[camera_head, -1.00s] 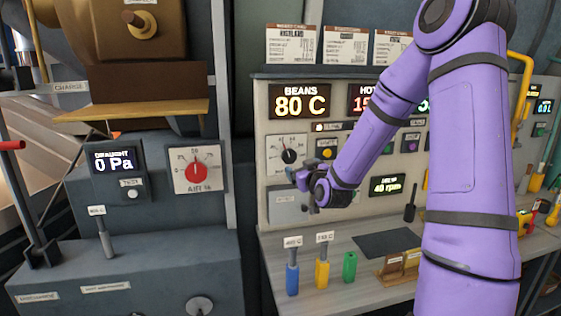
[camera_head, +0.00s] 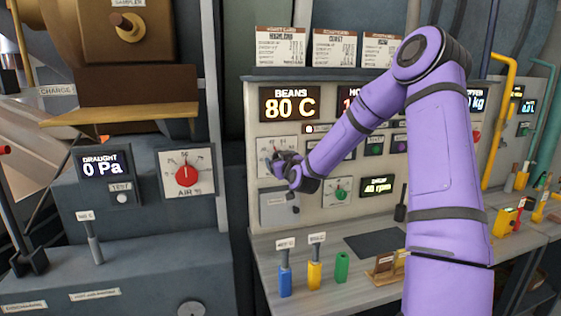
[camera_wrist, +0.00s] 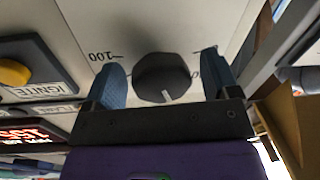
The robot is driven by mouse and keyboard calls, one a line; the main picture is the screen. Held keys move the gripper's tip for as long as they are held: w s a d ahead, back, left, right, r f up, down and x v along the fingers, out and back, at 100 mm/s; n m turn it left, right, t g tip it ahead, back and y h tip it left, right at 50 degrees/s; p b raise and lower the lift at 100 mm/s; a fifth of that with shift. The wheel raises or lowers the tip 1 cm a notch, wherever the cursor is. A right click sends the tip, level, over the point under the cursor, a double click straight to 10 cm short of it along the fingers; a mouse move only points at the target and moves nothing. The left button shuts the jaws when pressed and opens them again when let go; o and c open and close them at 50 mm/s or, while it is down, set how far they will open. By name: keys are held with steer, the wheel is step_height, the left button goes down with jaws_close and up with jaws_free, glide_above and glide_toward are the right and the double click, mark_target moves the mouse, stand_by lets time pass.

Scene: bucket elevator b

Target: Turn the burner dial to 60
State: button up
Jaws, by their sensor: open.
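The burner dial (camera_wrist: 162,77) is a round black knob on a pale scale plate. In the wrist view it sits between the two blue fingers of my open gripper (camera_wrist: 168,80). A gap shows between the knob and each finger, so neither clearly touches it. Its white pointer mark shows at the knob's lower edge. A number reading 100 appears upside down to the upper left; other scale numbers are hidden or cut off. In the head view my gripper (camera_head: 275,160) is at the dial plate and covers most of the knob.
A yellow IGNITE button (camera_wrist: 14,72) is beside the dial plate. The BEANS display (camera_head: 290,105) reads 80 C above it. A red AIR dial (camera_head: 187,174) is on the cabinet to the left. Blue, yellow and green handles stand on the bench (camera_head: 320,295) below.

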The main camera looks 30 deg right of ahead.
steer(key=shift+c, duration=0.2)
steer(key=c, duration=0.9)
steer(key=shift+o, duration=0.2)
steer(key=shift+m, duration=0.3)
steer(key=m, duration=0.3)
steer(key=shift+a+m, duration=0.1)
steer(key=shift+m, duration=0.2)
steer(key=shift+m+t, duration=0.3)
steer(key=shift+m, duration=1.6)
steer(key=shift+a+h, duration=0.1)
steer(key=shift+h, duration=0.3)
